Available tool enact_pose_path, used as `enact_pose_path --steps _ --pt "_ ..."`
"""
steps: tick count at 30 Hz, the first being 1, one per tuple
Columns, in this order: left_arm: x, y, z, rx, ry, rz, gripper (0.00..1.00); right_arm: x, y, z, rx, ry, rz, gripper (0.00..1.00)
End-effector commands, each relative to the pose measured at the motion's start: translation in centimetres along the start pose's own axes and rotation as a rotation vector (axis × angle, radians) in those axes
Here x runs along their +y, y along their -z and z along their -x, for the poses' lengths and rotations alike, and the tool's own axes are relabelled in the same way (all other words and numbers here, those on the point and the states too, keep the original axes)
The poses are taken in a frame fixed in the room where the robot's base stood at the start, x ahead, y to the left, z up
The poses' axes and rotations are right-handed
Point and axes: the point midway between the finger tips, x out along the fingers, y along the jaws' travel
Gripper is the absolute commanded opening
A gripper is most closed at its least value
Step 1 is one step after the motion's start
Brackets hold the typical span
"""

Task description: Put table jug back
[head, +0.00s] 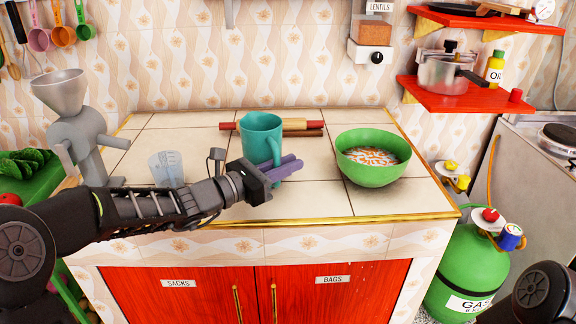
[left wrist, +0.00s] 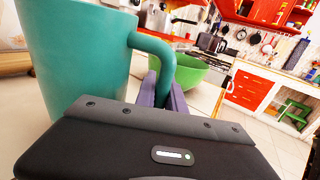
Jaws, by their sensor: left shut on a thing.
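The teal jug (head: 261,138) is upright over the tiled counter (head: 225,205), left of the green bowl. I cannot tell whether its base touches the tiles. It fills the left of the left wrist view (left wrist: 75,60), with its handle (left wrist: 160,55) on the right side. My left gripper (head: 288,167) has its purple fingers (left wrist: 163,92) shut on the lower part of the handle. The gripper hides part of the jug's lower side. My right gripper is out of view.
A green bowl (head: 372,168) with food stands on the right. A rolling pin (head: 305,124) lies behind the jug. A grey grinder (head: 70,125) and a clear scoop-like item (head: 166,168) are on the left. Red shelves (head: 455,96) hang at the right.

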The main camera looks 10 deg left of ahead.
Motion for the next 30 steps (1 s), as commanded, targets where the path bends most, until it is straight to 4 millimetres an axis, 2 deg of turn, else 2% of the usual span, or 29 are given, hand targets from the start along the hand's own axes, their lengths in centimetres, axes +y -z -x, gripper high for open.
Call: enact_pose_path --steps 9,10,18,28,30 --pt "-0.01 0.30 -0.02 -0.002 0.001 -0.002 0.00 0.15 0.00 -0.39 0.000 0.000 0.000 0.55" --pt "0.00 0.28 0.00 0.000 0.000 0.000 0.16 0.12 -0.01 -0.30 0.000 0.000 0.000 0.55" --pt "0.00 0.23 0.00 0.000 0.000 0.000 0.36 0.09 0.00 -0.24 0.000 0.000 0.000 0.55" --pt "0.01 -0.26 0.00 0.000 0.000 0.000 0.36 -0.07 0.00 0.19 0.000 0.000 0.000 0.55" --pt "0.07 -0.13 0.54 0.000 -0.001 -0.001 0.36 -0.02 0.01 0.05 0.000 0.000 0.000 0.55"
